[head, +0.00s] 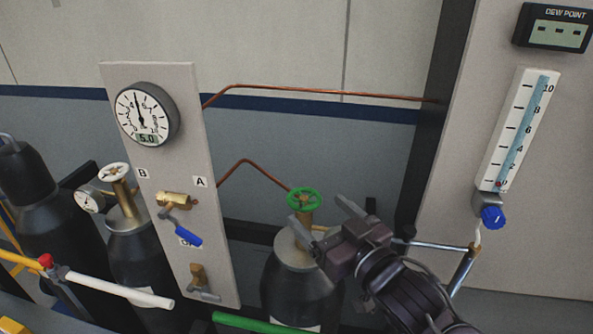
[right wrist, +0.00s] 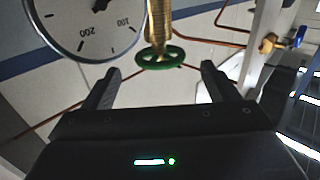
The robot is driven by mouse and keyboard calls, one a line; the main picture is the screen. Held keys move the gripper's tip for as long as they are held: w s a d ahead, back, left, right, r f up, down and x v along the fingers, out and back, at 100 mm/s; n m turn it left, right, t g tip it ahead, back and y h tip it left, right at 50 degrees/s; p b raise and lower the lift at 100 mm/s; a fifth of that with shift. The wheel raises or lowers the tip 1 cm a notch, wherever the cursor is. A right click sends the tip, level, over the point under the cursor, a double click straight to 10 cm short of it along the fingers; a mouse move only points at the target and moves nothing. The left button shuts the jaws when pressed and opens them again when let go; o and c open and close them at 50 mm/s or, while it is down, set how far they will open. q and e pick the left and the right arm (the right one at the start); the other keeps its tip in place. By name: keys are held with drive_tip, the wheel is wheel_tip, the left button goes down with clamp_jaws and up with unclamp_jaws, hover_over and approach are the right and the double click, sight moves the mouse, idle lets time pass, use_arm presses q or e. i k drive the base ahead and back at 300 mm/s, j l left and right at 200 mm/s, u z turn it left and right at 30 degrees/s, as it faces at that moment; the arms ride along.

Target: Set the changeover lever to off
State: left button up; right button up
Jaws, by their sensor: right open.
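The changeover lever (head: 182,228) has a blue grip and sits on a brass valve (head: 173,199) on the pale upright panel. In the head view it slants down and to the right. Label B is at its upper left and label A at its upper right. A lower label (head: 188,243) is partly covered by the blue grip. My right gripper (head: 325,218) is open and empty, to the right of the panel and apart from the lever. The right wrist view shows its two spread fingers (right wrist: 160,68) with no lever between them. My left gripper is not in view.
A green handwheel (head: 304,199) on a dark cylinder (head: 285,285) is close to my right gripper. A round gauge (head: 146,115) is on the panel above the lever. A small lever valve (head: 199,280) is below. A white bar (head: 120,290) crosses at lower left.

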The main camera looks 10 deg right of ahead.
sight(164, 213)
drive_tip(key=k+j, duration=0.2)
drive_tip(key=k, duration=0.3)
drive_tip(key=k+j, duration=0.2)
drive_tip(key=k, duration=0.25)
drive_tip(key=k+j, duration=0.2)
drive_tip(key=k, duration=0.3)
